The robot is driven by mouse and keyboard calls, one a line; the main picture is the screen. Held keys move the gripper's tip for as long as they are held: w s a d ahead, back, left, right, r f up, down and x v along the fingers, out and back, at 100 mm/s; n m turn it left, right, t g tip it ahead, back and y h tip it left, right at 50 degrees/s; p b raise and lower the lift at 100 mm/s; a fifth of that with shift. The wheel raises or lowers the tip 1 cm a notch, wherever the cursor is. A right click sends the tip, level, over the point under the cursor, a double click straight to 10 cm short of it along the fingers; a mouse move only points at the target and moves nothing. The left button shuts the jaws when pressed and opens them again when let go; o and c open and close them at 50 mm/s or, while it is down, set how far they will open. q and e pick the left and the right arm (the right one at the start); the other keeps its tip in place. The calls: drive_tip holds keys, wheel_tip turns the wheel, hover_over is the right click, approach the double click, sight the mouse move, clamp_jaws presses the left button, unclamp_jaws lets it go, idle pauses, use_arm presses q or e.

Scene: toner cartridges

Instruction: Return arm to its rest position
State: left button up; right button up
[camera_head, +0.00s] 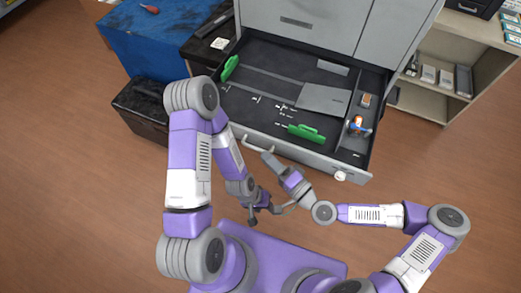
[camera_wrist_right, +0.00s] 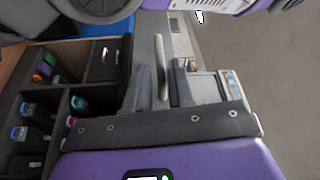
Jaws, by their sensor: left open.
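My left gripper (camera_head: 266,208) is open and empty. It hangs below the open drawer's front edge, near my base. My right gripper (camera_head: 268,158) is just in front of the drawer handle (camera_head: 258,147). In the right wrist view, its two dark fingers (camera_wrist_right: 160,98) stand apart, and the pale handle bar (camera_wrist_right: 161,66) shows between and beyond them. I cannot tell whether either finger touches the bar. The drawer (camera_head: 262,133) is pulled out from the grey machine (camera_head: 310,28).
The drawer holds two green pieces (camera_head: 306,133), a grey panel (camera_head: 322,99) and a small figure-like item (camera_head: 359,124). A blue table (camera_head: 160,42) and black box (camera_head: 140,108) stand left. A shelf unit (camera_head: 440,95) stands right. The wrist view shows compartments with coloured cartridges (camera_wrist_right: 79,103).

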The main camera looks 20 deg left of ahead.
drive_tip(key=shift+v, duration=0.95)
drive_tip(key=s+d+f+n+g+h+p, duration=0.1)
drive_tip(key=s+d+f+g+h, duration=0.15)
drive_tip(key=f, duration=0.45)
drive_tip(key=s+d+f+g+h+p, duration=0.1)
drive_tip(key=d+f+g+h+p, duration=0.2)
drive_tip(key=f, duration=0.4)
drive_tip(key=s+d+f+g+h, duration=0.1)
drive_tip(key=d+f+h, duration=0.1)
drive_tip(key=d, duration=0.4)
drive_tip(key=s+d+f+g+h, duration=0.1)
drive_tip(key=s+d+f+h, duration=0.1)
drive_tip(key=d+h, duration=0.3)
drive_tip(key=shift+d+f+m, duration=0.3)
drive_tip(key=shift+d+f, duration=0.3)
drive_tip(key=shift+d, duration=0.55)
drive_tip(key=shift+c, duration=0.3)
